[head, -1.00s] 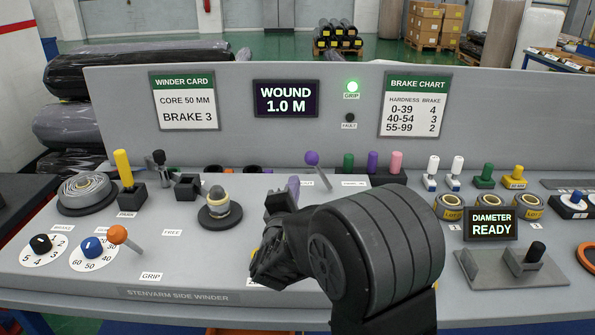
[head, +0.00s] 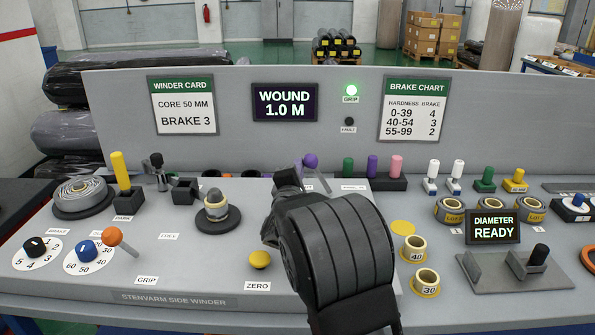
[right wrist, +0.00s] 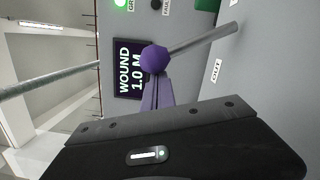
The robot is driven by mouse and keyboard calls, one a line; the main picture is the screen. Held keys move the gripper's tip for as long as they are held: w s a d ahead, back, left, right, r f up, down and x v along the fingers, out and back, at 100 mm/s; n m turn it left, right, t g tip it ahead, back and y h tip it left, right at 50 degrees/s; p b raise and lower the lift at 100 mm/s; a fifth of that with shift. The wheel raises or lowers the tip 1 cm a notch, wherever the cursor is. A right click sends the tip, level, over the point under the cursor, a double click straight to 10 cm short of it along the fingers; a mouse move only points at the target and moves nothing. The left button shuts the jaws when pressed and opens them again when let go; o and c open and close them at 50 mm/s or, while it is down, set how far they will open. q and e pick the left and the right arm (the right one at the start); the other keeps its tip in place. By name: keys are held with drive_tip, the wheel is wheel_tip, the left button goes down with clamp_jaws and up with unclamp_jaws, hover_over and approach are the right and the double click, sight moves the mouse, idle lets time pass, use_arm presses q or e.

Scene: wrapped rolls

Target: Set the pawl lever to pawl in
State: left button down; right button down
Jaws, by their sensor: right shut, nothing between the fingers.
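A lever with a purple ball knob (head: 311,160) stands at the back of the winder panel. Its thin metal rod leans to the left in the head view; my arm hides part of its base. I cannot fully read its labels. My right gripper (head: 297,170) is shut and empty, with its fingertips just left of the knob. In the right wrist view the purple-tinted fingertips (right wrist: 157,92) end right at the ball (right wrist: 154,59), touching it or very close; the rod (right wrist: 205,41) runs away to the upper right. My left gripper is not in view.
Green, purple and pink pegs (head: 372,166) stand right of the lever. A black-knobbed lever (head: 157,161), an orange-ball lever (head: 113,237) and a yellow button (head: 260,259) are on the left. The upright back panel (head: 215,150) closes off the rear. Rolls (head: 414,248) lie on the right.

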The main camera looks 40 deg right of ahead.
sight(309, 161)
drive_tip(key=d+r+m+p, duration=0.1)
drive_tip(key=p, duration=0.1)
drive_tip(key=s+r+m+p, duration=0.1)
drive_tip(key=p, duration=0.1)
drive_tip(key=shift+s+d+r, duration=0.15)
drive_tip(key=shift+d+r, duration=0.05)
drive_tip(key=shift+d, duration=0.15)
drive_tip(key=shift+s+d+m, duration=0.2)
drive_tip(key=shift+d+m, duration=0.05)
drive_tip(key=shift+m, duration=0.15)
drive_tip(key=shift+d, duration=0.1)
drive_tip(key=shift+f, duration=0.15)
